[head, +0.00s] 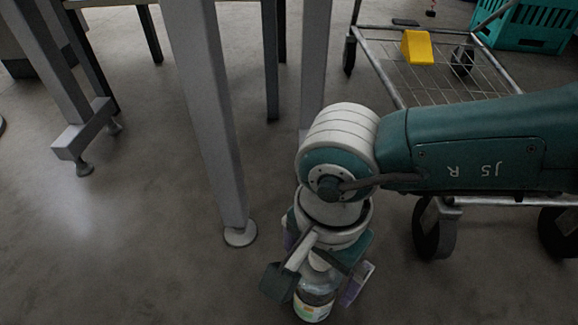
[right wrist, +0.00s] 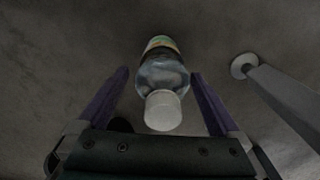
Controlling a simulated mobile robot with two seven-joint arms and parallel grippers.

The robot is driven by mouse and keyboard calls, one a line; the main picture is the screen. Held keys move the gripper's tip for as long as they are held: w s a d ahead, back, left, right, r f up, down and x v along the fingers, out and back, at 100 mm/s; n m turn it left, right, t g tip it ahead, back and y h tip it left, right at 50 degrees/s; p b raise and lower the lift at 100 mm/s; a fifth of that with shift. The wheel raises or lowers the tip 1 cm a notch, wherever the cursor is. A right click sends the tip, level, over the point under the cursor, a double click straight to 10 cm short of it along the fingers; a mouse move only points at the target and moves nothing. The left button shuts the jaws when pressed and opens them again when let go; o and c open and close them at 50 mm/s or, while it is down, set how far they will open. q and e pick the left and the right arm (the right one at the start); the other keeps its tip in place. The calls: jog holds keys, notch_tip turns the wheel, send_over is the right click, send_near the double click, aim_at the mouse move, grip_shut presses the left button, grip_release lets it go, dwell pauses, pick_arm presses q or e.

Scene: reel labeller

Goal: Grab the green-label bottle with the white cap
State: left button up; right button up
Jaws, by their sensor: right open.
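The bottle (head: 313,302) stands on the floor below my right arm in the head view, clear with a label showing green and yellow. In the right wrist view the bottle (right wrist: 162,75) shows its white cap (right wrist: 163,110) nearest the camera. My right gripper (head: 322,287) is open, its fingers on either side of the bottle. In the right wrist view the right gripper (right wrist: 160,85) has a finger to the left and a finger to the right of the bottle, with gaps visible. The upper part of the bottle is partly hidden by the gripper in the head view. My left gripper is not seen.
A grey table leg with a round foot (head: 240,235) stands just left of my right gripper; the foot (right wrist: 243,66) also shows in the right wrist view. A wire cart (head: 425,85) holding a yellow wedge (head: 417,47) stands behind my arm.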

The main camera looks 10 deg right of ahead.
jog(key=shift+w, duration=0.1)
jog(key=shift+w+r, duration=0.1)
jog(key=shift+w, duration=0.05)
jog(key=shift+c, duration=1.4)
grip_shut()
